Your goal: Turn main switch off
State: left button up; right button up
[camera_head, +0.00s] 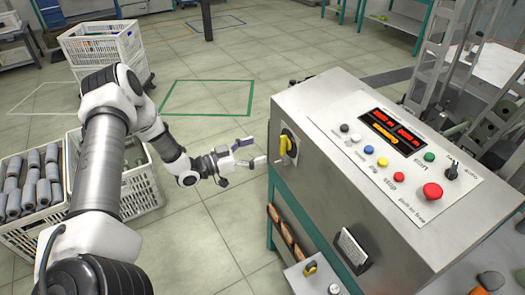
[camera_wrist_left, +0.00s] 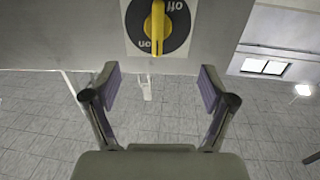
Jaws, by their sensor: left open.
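The main switch (camera_head: 286,146) is a yellow handle on a black round plate, on the left side face of the grey control cabinet (camera_head: 350,215). In the left wrist view the switch (camera_wrist_left: 158,24) is at the top centre, with its yellow handle upright in the picture and upside-down lettering around it. My left gripper (camera_head: 251,152) is open and empty, just left of the switch and apart from it. In the left wrist view its two fingers (camera_wrist_left: 158,74) are spread wide below the switch. My right gripper is not in view.
The cabinet's top panel carries a red display (camera_head: 391,132), several coloured buttons and a red emergency stop (camera_head: 432,191). A crate of grey bobbins (camera_head: 22,232) and stacked white crates (camera_head: 100,50) stand at left. The floor between them and the cabinet is clear.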

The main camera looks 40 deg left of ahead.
aim_at(280, 147)
pick_arm(q)
jog(key=w+d+b, duration=0.1)
jog(key=w, duration=0.1)
jog(key=w+d+f+b, duration=0.1)
jog(key=w+b, duration=0.1)
jog(key=w+d+b, duration=0.1)
jog(key=w+b, duration=0.1)
jog(key=shift+w+d+f, duration=0.15)
jog(key=shift+d+f, duration=0.1)
jog(key=shift+f, duration=0.15)
jog(key=shift+r, duration=0.15)
jog(key=shift+d+r, duration=0.1)
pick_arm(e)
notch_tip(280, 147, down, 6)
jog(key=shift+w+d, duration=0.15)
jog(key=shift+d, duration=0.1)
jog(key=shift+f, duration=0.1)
pick_arm(q)
jog(key=shift+w, duration=0.1)
jog(key=shift+b+x, duration=0.65)
jog(key=shift+x, duration=0.25)
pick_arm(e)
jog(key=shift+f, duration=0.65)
